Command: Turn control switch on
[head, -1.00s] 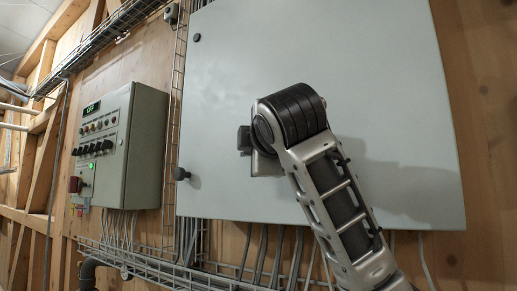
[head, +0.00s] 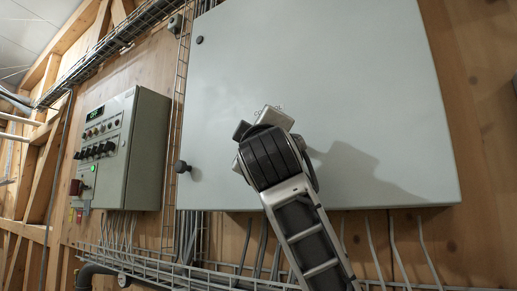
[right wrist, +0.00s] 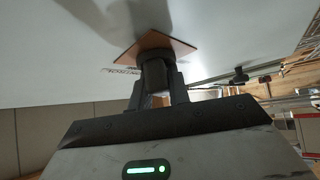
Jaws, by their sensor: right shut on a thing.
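The control switch appears in the right wrist view as a dark knob (right wrist: 155,72) in front of an orange-brown, diamond-turned plate (right wrist: 172,43) on a pale surface. My right gripper (right wrist: 156,82) is shut on this knob, with a dark finger on each side. Lettering shows beside the plate. In the head view my right arm reaches up to the large grey cabinet door (head: 330,80), and its wrist hides the switch and most of the gripper (head: 262,122). The switch's exact setting cannot be read. My left gripper is out of view.
A black round handle (head: 182,167) sits at the cabinet's left edge. A wire cable tray (head: 180,270) and cables run below.

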